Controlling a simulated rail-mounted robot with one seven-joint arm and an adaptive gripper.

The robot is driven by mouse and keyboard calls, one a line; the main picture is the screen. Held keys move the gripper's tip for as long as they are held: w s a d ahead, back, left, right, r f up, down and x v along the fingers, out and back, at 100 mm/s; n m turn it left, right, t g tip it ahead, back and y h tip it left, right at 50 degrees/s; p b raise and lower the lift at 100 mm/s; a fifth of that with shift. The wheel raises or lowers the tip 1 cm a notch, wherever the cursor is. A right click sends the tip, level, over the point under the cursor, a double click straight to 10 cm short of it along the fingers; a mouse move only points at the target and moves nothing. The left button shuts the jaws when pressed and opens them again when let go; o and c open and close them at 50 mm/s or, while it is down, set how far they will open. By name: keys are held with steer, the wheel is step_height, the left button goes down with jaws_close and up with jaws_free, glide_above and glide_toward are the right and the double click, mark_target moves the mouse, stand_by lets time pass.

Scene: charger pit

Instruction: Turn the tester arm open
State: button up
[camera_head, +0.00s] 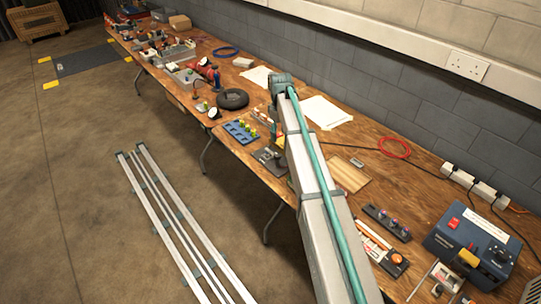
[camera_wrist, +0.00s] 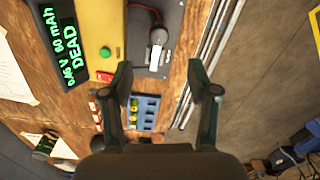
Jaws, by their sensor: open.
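The tester shows in the wrist view as a yellow box (camera_wrist: 101,25) with a green button, beside a dark screen (camera_wrist: 58,45) reading "0.46 V 60 mAh DEAD". Next to the box is a grey plate (camera_wrist: 143,58) carrying a dark round-headed part (camera_wrist: 158,36), which may be the tester arm. My gripper (camera_wrist: 160,78) is open and empty, its fingertips apart below that part in the picture. I cannot tell the height gap. In the head view the dark plate (camera_head: 268,157) shows beside my arm, which hides much of the tester and my gripper.
A blue tray (camera_head: 236,135) with several yellow-green cells stands next to the tester; it also shows between my fingers in the wrist view (camera_wrist: 150,113). A wooden board (camera_head: 348,176) and a dark blue device (camera_head: 470,245) are to the right. Metal rails (camera_head: 165,215) lie on the floor.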

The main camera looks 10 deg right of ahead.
mark_target(278, 155)
steer(key=f+p, duration=0.1)
steer(key=f, duration=0.3)
steer(key=f+p, duration=0.1)
steer(key=f, duration=0.2)
steer(key=f+p, duration=0.1)
steer(key=f, duration=0.3)
steer(key=shift+w+a+f, duration=0.15)
steer(key=shift+w+f, duration=0.15)
steer(key=shift+c, duration=0.2)
jaws_close()
